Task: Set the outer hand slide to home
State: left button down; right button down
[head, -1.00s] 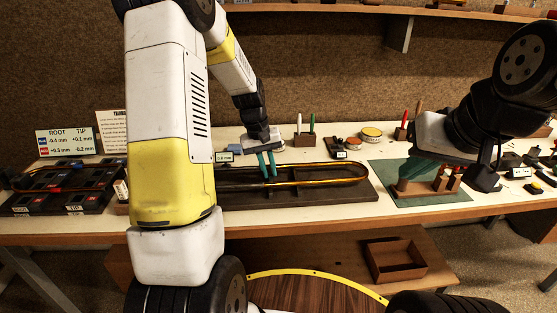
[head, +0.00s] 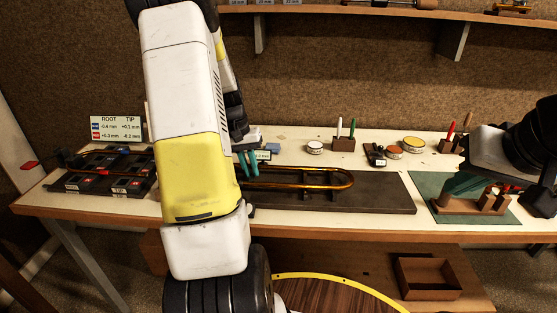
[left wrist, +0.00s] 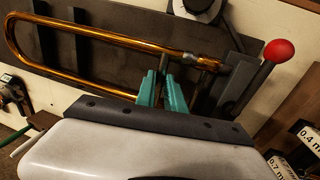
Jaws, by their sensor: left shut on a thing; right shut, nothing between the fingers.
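The outer hand slide (head: 335,185) is a long brass U lying along a dark board (head: 390,198); its rounded bend points right in the head view. In the left wrist view the slide (left wrist: 90,35) has its bend at the left. My left gripper (head: 248,164) has its teal fingers shut on the slide near the end away from the bend. These fingers also show in the left wrist view (left wrist: 161,90); the exact grip point is partly hidden. My left arm hides the slide's left part in the head view. My right gripper (head: 468,183) is shut and empty above a green mat (head: 445,210).
A wooden block stand (head: 480,204) is close to my right gripper. Black trays (head: 100,182) and a sign (head: 116,129) stand at the left. Pens (head: 345,135) and round tins (head: 413,145) stand behind the board. A red-knobbed lever (left wrist: 279,50) rises near my left gripper.

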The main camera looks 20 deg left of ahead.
pick_arm(q)
jog(key=shift+a+r, duration=0.1)
jog(key=shift+a, duration=0.2)
jog(key=c, duration=1.4)
grip_release()
jog(key=shift+s, duration=0.1)
jog(key=shift+c, duration=0.2)
jog(key=shift+r, duration=0.1)
notch_tip(320, 180, up, 7)
jog(key=a, duration=0.1)
jog(key=shift+s+a+r, duration=0.2)
